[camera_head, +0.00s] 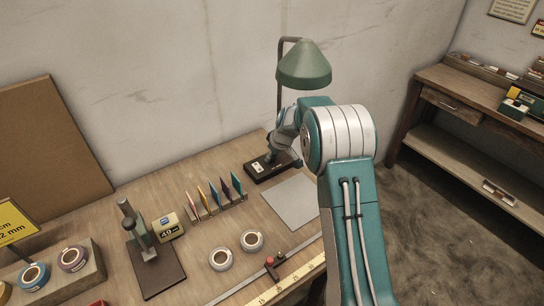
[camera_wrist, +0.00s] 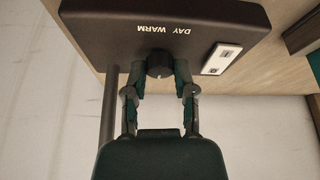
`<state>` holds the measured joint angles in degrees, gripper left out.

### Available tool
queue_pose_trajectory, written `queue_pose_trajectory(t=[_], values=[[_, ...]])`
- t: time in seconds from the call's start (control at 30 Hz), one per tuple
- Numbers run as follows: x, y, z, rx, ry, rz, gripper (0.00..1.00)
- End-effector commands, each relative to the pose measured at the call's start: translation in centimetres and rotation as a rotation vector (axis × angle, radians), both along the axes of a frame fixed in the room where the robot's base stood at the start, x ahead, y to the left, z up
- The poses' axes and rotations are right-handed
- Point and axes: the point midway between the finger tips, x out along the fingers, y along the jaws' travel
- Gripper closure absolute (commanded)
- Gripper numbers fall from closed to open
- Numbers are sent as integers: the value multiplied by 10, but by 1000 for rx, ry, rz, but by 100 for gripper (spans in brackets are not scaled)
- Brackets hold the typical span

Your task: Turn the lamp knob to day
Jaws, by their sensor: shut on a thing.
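The lamp (camera_head: 303,65) has a green shade on a bent post and a dark base (camera_head: 263,172) on the workbench. In the wrist view, the dark base (camera_wrist: 215,18) fills the upper part, with upside-down white labels DAY and WARM. The small dark round knob (camera_wrist: 158,64) is at the base's near edge, below the labels. My gripper (camera_wrist: 161,74) is shut on the knob, one finger on each side. Which label the knob points at cannot be told. In the head view, my arm partly covers the lamp base and the knob is hidden.
A white switch plate (camera_wrist: 221,59) sits on the base beside the knob, and the lamp post (camera_wrist: 109,115) rises close to my left finger. Coloured cards (camera_head: 215,196) in a rack, a grey sheet (camera_head: 291,200) and tape rolls (camera_head: 252,241) lie on the workbench.

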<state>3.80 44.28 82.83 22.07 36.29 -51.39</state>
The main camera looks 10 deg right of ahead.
Motion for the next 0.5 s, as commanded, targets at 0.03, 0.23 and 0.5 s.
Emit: queue_pose_trajectory(t=[0.03, 0.23, 0.5], values=[[1, 0, -1, 0, -1, 12, 100], [1, 0, -1, -1, -2, 47, 100], [1, 0, -1, -2, -1, 52, 100]])
